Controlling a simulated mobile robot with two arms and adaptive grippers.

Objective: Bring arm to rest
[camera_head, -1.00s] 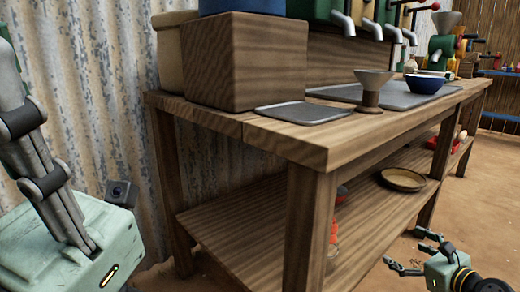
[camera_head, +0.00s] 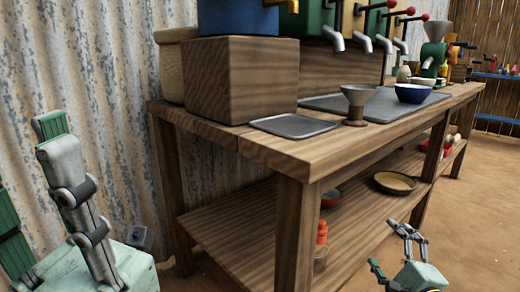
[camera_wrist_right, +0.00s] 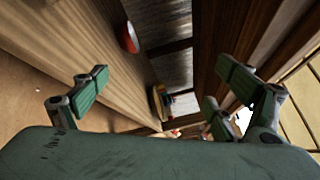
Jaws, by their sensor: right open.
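My right gripper (camera_head: 390,248) is at the bottom right of the head view, in front of the bench's lower shelf. Its fingers are spread and nothing is between them. In the right wrist view the open fingers of the right gripper (camera_wrist_right: 160,98) frame the wooden shelf and the space beyond. My left gripper (camera_head: 62,195) is at the lower left, close to the camera, in front of the corrugated wall. The picture edge cuts it off, so its opening is unclear. I see nothing held in it.
The wooden bench (camera_head: 290,160) fills the middle, bearing a wooden box (camera_head: 240,80), a grey tray (camera_head: 293,126), a funnel on a stand (camera_head: 357,100) and a blue bowl (camera_head: 413,94). A shallow dish (camera_head: 395,182) is on the lower shelf. Sandy floor (camera_head: 475,210) is clear at right.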

